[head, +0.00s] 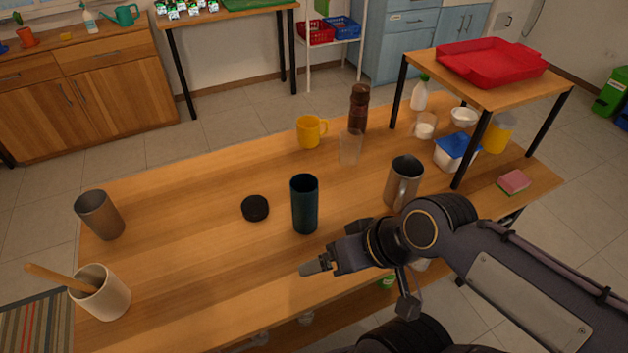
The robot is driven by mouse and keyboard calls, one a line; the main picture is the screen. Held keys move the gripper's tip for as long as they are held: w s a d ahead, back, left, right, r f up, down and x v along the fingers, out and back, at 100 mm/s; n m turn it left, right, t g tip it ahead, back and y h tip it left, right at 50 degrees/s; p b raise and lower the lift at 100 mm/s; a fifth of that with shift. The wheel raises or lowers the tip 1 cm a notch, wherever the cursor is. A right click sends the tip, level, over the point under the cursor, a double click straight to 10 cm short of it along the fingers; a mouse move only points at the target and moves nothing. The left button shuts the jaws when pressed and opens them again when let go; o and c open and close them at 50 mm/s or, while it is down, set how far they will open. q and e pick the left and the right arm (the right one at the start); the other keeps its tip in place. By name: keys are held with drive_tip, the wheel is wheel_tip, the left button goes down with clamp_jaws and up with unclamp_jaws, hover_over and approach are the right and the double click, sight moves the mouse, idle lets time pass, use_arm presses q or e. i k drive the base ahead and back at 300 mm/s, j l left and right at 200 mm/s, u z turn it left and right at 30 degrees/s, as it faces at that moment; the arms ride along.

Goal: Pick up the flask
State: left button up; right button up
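The flask appears to be the dark teal, open-topped cylinder (305,207) standing upright near the middle of the wooden table. A round black lid (255,208) lies on the table just left of it. My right gripper (308,269) comes in from the right, in front of the flask on the near side and apart from it. Its fingers point left and are seen side-on, so I cannot tell whether they are open or shut. I see nothing held in it. My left gripper is not in view.
A steel pitcher (403,183) stands right of the flask, close to my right arm. A clear glass (350,147), yellow mug (309,131) and brown grinder (359,108) stand behind. A metal cup (100,215) and utensil crock (101,293) are left. The table between them and the lid is clear.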

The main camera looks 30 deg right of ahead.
sight(304, 187)
drive_tip(key=l+z, duration=0.2)
drive_tip(key=z, duration=0.15)
drive_tip(key=l+z, duration=0.25)
drive_tip(key=z, duration=0.15)
